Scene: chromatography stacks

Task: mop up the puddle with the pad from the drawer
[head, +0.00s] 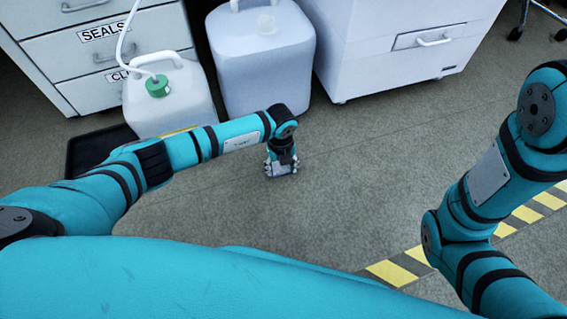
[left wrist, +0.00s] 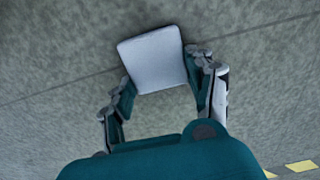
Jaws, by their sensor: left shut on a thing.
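My left gripper (head: 281,170) is low over the grey floor in the middle of the head view, pointing down. In the left wrist view, my left gripper (left wrist: 163,90) is shut on a flat, pale, squarish pad (left wrist: 152,58), which sticks out beyond the fingertips. I cannot tell whether the pad touches the floor. I cannot make out a puddle in either view. The drawer cabinet (head: 40,20) with a "SEALS" label is at the upper left; its lower drawer label is partly hidden. My right arm shows at the right, but its gripper is out of view.
A white jug with a green cap (head: 170,100) and a larger white canister (head: 262,60) stand behind my left arm. A dark tray (head: 85,148) lies left. A white cabinet (head: 395,70) stands behind right. Yellow-black floor tape (head: 390,272) crosses lower right. The middle floor is clear.

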